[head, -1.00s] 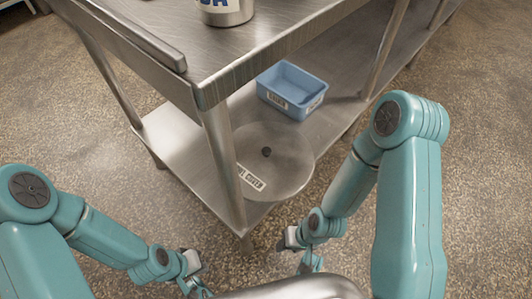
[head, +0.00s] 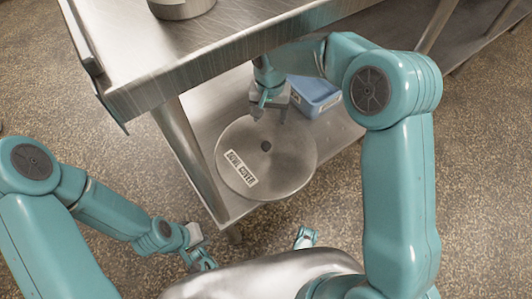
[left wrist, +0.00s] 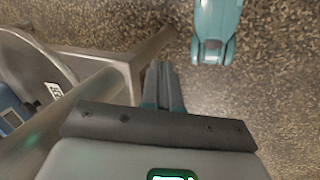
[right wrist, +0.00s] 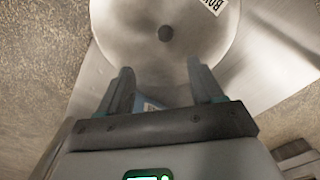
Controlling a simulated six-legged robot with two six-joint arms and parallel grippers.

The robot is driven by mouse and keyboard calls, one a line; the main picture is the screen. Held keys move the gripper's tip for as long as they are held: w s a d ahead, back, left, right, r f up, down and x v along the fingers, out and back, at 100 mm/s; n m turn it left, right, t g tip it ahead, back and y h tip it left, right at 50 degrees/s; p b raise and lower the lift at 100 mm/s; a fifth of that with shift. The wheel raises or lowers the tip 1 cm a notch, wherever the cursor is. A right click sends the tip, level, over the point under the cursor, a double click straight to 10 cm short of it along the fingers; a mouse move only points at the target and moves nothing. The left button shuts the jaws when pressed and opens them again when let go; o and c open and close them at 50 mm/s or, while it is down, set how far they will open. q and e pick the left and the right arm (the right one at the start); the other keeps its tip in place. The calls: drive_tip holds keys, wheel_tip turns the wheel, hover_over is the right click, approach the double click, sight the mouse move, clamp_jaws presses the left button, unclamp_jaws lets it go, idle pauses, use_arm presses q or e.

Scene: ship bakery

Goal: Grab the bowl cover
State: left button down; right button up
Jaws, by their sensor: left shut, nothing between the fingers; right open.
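The bowl cover (head: 285,165) is a round, flat, grey metal disc with a dark knob at its centre and a label reading "BOWL COVER". It lies on the lower shelf of the steel table. It also shows in the right wrist view (right wrist: 195,45), and part of it in the left wrist view (left wrist: 25,65). My right gripper (head: 270,112) is open and empty, over the cover's far edge; in the right wrist view its fingers (right wrist: 160,85) point toward the knob. My left gripper (head: 205,262) is shut and empty, low beside the table over the floor; its fingers (left wrist: 160,85) touch nothing.
A blue bin (head: 315,95) stands on the lower shelf behind my right gripper. The table top (head: 240,35) overhangs the shelf, and a table leg (head: 190,150) stands left of the cover. A metal container (head: 180,8) is on the top.

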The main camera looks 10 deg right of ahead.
wheel_tip(320, 180, down, 10)
drive_tip(key=b, duration=0.4)
drive_tip(key=shift+a+f, duration=0.1)
drive_tip(key=shift+f, duration=0.15)
drive_tip(key=f+b, duration=0.1)
drive_tip(key=f, duration=0.1)
drive_tip(key=f+b, duration=0.1)
drive_tip(key=w+f+b, duration=0.1)
drive_tip(key=f, duration=0.1)
drive_tip(key=shift+a+f, duration=0.3)
use_arm(q)
drive_tip(key=w+f+t, duration=0.2)
drive_tip(key=w+f, duration=0.3)
drive_tip(key=f, duration=0.2)
drive_tip(key=shift+w+a+f, duration=0.15)
drive_tip(key=shift+a+f, duration=0.25)
drive_tip(key=shift+a, duration=0.05)
use_arm(e)
drive_tip(key=shift+r, duration=0.15)
clamp_jaws()
